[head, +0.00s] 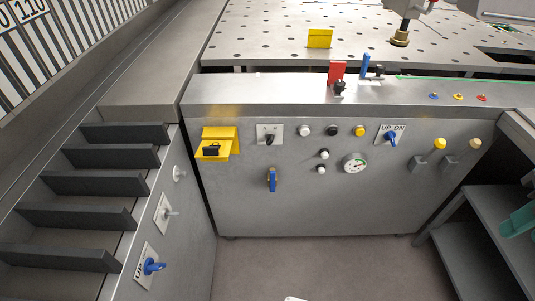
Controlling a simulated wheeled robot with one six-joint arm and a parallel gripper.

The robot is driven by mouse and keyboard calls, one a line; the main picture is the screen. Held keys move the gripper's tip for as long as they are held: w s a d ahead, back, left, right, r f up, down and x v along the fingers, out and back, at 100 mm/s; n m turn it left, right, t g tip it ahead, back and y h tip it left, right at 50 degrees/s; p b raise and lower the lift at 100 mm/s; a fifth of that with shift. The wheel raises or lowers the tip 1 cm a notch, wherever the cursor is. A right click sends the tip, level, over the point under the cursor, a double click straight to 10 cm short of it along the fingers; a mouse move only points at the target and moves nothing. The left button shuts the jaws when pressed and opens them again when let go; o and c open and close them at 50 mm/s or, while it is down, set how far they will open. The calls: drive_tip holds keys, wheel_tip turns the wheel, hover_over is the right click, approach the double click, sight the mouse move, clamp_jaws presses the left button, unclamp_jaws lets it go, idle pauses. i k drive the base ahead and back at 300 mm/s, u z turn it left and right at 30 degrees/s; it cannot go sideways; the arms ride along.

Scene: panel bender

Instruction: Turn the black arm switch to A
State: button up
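The black arm switch (269,140) is on a small white plate (277,130) on the grey front panel, left of the middle in the head view. Its black handle looks roughly upright over the lower part of the plate. Small dark marks stand along the top of the plate, too small to read surely. I cannot tell which mark the handle points to. Nothing touches the switch. My gripper is not in view.
A yellow bracket (229,139) juts out left of the switch. Right of it are round buttons (333,131), a gauge (355,162) and a blue UP/DN switch (391,138). A blue-handled part (272,180) sits below.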

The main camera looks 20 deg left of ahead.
sight(270, 136)
drive_tip(key=k, duration=1.05)
drive_tip(key=z, duration=0.7)
drive_tip(key=i, duration=1.55)
drive_tip(key=u, duration=0.7)
drive_tip(key=i, duration=0.65)
drive_tip(key=u, duration=0.7)
